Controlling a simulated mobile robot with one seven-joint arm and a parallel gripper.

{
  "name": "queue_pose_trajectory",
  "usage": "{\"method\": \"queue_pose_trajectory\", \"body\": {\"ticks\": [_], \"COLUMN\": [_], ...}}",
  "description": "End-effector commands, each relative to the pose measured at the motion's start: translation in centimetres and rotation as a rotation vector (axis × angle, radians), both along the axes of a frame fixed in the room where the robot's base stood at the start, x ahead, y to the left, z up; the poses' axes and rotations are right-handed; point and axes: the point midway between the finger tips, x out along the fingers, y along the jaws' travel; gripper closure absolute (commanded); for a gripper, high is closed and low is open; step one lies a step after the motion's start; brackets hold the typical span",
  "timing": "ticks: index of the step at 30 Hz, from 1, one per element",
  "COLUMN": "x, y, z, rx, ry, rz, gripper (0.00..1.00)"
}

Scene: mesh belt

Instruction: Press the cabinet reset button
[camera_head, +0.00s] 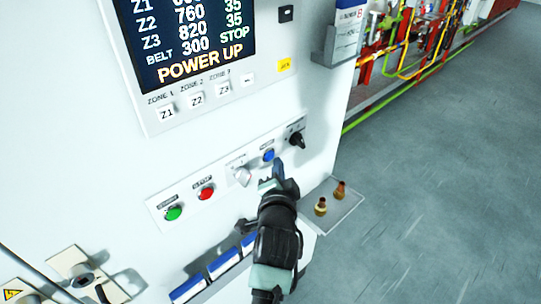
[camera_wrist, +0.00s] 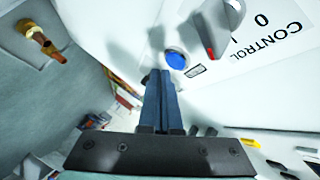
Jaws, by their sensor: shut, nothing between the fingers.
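In the wrist view the shut fingers (camera_wrist: 160,75) end close beside the button. I cannot tell whether they touch the panel.
A green button (camera_head: 174,212) and a red button (camera_head: 206,193) lie to the left. A small shelf (camera_head: 345,208) with two brass fittings (camera_head: 321,206) juts out at the right. The display (camera_head: 190,35) reads POWER UP. Floor at right is clear.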

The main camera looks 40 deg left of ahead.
Motion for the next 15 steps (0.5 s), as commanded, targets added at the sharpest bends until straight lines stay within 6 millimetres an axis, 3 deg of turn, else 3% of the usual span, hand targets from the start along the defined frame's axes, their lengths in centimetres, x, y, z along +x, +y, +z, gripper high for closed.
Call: {"method": "queue_pose_trajectory", "body": {"ticks": [15], "x": [0.07], "y": [0.67], "z": [0.01], "rx": [0.0], "ry": [0.0], "rz": [0.0], "gripper": [1.0]}}
